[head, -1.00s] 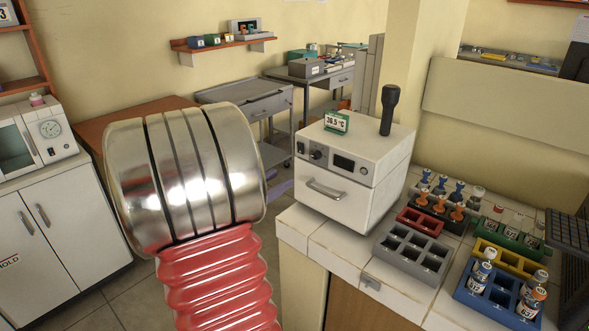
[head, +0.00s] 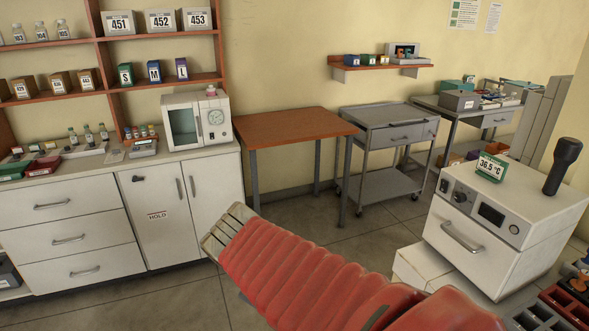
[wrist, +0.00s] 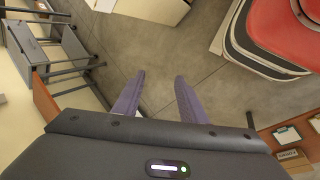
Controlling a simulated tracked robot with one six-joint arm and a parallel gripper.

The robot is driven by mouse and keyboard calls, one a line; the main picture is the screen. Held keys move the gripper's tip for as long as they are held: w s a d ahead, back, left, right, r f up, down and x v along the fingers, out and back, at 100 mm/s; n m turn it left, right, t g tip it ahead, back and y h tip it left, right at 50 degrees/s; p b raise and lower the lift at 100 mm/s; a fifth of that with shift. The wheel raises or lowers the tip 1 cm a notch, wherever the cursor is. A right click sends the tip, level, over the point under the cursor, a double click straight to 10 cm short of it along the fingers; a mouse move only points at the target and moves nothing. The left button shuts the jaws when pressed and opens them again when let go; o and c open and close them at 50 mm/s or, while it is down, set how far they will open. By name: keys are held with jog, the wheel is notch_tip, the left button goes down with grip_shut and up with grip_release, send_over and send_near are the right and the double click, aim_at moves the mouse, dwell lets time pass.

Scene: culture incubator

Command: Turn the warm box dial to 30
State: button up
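A white box with a glass door and a round pale dial (head: 216,117) stands on the left counter in the head view. I cannot tell for sure which is the warm box; the dial settings are too small to read. My gripper (wrist: 159,76) shows two purple fingers apart, empty, over the floor in the wrist view.
My red arm crosses the lower middle of the head view. A brown-topped table (head: 298,126) and a grey cart (head: 390,118) stand along the back wall. Shelves with boxes (head: 118,22) hang above the left counter. The floor (head: 340,225) between is clear.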

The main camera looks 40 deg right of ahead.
jog(key=w+a+r+m+t+y, duration=0.1)
jog(key=a+t+y, duration=0.1)
jog(key=a, duration=0.7)
jog(key=w+a+r+m+t+y, duration=0.1)
jog(key=a+r+t+y, duration=0.1)
jog(key=a, duration=0.7)
jog(key=shift+t+y, duration=0.3)
jog(key=shift+y, duration=0.6)
jog(key=shift+d, duration=0.1)
jog(key=shift+c, duration=0.9)
jog(key=shift+s, duration=0.1)
